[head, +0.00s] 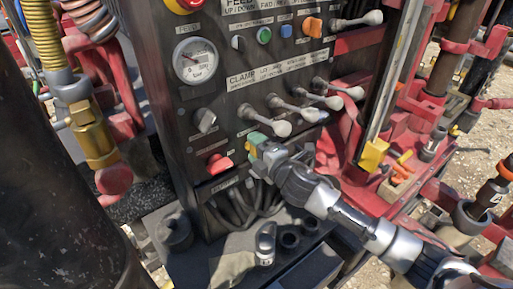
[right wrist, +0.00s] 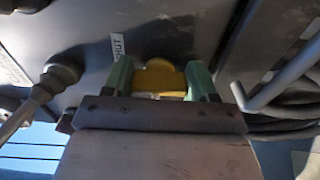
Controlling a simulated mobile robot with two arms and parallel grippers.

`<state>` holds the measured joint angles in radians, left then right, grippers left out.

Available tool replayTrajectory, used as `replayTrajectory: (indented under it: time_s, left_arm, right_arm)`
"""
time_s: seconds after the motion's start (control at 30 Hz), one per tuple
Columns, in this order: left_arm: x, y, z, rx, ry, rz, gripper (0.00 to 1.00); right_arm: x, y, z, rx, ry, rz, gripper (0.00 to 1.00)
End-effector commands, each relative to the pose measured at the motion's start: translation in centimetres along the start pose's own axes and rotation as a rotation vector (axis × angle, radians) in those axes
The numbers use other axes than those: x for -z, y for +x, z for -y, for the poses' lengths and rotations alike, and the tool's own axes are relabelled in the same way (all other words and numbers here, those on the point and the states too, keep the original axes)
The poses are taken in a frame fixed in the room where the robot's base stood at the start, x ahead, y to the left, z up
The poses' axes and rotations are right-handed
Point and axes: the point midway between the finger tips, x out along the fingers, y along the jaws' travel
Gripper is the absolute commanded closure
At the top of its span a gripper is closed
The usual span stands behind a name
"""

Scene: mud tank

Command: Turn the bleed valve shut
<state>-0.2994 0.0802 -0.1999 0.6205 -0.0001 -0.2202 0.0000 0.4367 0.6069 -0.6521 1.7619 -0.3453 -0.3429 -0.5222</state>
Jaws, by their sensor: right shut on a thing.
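The bleed valve's yellow handle (right wrist: 158,78) shows in the right wrist view, between the green fingertips of my right gripper (right wrist: 160,84). The fingers are shut on it, one on each side. A small white label (right wrist: 118,46) with dark letters sits on the panel beside it. In the head view my right gripper (head: 257,146) reaches in from the lower right to the front of the dark control panel (head: 232,125), and it hides most of the valve there. My left gripper does not show.
Several grey-knobbed levers (head: 282,129) stick out just above my right gripper. A red switch (head: 219,164) and a black knob (head: 205,120) are to its left, with a pressure gauge (head: 196,61) higher up. Cables (head: 238,206) hang below. Red machinery (head: 398,140) stands to the right.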

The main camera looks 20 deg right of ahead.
Motion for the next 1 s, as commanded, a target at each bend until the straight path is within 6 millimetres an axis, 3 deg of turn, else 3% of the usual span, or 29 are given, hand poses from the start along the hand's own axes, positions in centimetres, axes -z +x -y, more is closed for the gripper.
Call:
replayTrajectory:
  time_s: [0.03, 0.2, 0.57, 1.0]
  left_arm:
    - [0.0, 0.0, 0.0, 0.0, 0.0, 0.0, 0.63]
    - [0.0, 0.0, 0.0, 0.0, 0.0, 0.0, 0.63]
    - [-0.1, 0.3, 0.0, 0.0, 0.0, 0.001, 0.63]
    - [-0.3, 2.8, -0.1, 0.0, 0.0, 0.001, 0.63]
  right_arm:
    - [0.0, 0.0, 0.1, 0.001, -0.005, 0.0, 0.41]
    - [0.0, 0.0, 0.0, 0.001, -0.003, 0.0, 0.17]
    - [0.0, -0.8, 0.2, 0.001, -0.001, 0.0, 0.17]
    - [0.0, -8.8, 0.4, 0.003, -0.003, -0.001, 0.17]
